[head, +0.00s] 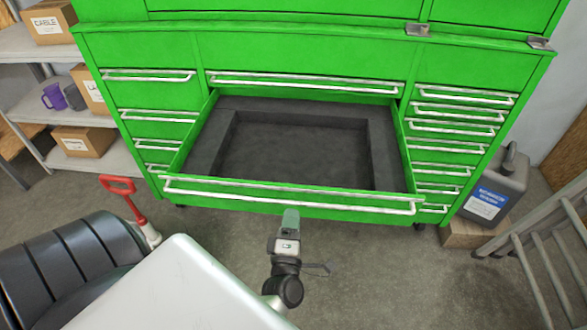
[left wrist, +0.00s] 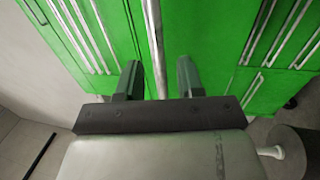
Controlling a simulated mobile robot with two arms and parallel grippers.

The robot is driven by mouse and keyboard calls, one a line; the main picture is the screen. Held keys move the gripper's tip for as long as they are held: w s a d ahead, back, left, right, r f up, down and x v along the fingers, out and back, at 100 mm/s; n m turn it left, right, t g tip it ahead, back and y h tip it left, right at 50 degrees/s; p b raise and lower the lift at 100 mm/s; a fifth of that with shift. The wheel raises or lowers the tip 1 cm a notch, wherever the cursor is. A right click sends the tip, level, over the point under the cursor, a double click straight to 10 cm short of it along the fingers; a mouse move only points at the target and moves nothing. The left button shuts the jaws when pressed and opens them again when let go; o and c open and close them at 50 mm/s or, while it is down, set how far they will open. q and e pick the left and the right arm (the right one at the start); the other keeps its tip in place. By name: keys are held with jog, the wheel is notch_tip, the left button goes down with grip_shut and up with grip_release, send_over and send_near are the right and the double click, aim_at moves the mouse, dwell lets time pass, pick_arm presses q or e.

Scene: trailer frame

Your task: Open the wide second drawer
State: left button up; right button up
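The green tool cabinet (head: 300,52) has a wide drawer (head: 200,140) in its middle column pulled far out. Its dark-lined inside is empty. The drawer's long silver handle (head: 345,200) runs along its front edge. A wide closed drawer with its own handle (head: 300,82) sits just above it. My left gripper (head: 290,216) is at the middle of the open drawer's front. In the left wrist view, the fingers of my left gripper (left wrist: 160,80) are apart, with the handle bar (left wrist: 154,40) running between them and a gap showing on each side. My right gripper is not in view.
Narrow closed drawers (head: 460,125) flank the middle column. A shelf with boxes (head: 85,140) stands at the left, near a red-handled tool (head: 120,188). A dark jug (head: 495,185) and a metal ladder-like frame (head: 545,240) are at the right. Floor is clear right of my arm.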

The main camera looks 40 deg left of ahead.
pick_arm(q)
jog(key=v, duration=0.6)
jog(key=shift+r, duration=0.1)
